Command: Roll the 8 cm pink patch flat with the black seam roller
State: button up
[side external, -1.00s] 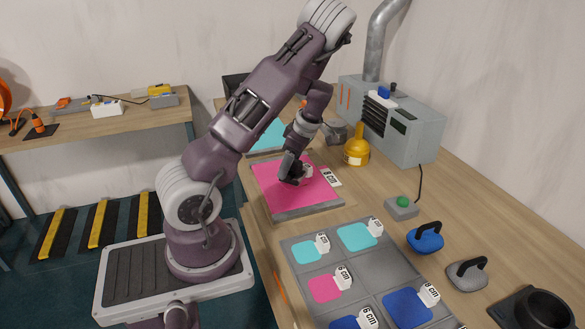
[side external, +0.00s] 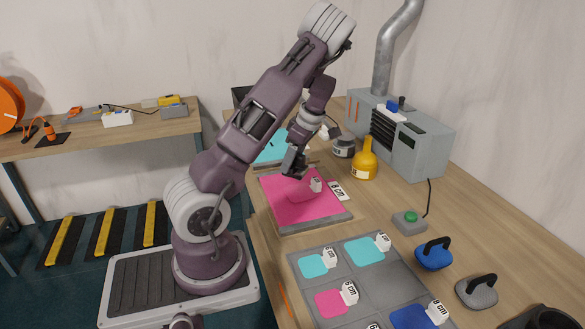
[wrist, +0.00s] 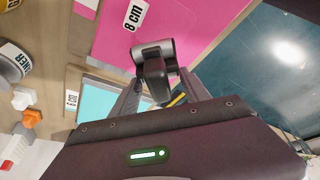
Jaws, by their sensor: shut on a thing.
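My gripper (side external: 292,168) is shut on the black seam roller. In the wrist view the roller's black handle (wrist: 155,75) sits between the fingers, with its dark cylinder (wrist: 153,50) pointing toward the pink sheet. The pink sheet (side external: 290,215) lies on a grey board. On it a pink patch (side external: 292,191) shows faintly, with a small white tag (side external: 316,185) standing at its right end. The roller is near the sheet's far edge, above and behind the patch; contact cannot be told. An "8 cm" label (side external: 338,190) lies at the sheet's right edge and shows in the wrist view (wrist: 135,15).
A grey tray (side external: 375,289) in front holds teal, pink and blue tagged patches. A yellow bottle (side external: 364,160), a grey machine (side external: 412,145), a green-button box (side external: 410,222) and a blue handled block (side external: 433,255) stand right. A teal sheet (side external: 270,150) lies behind.

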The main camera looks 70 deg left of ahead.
jog(key=shift+r, duration=1.1)
jog(key=shift+r, duration=1.55)
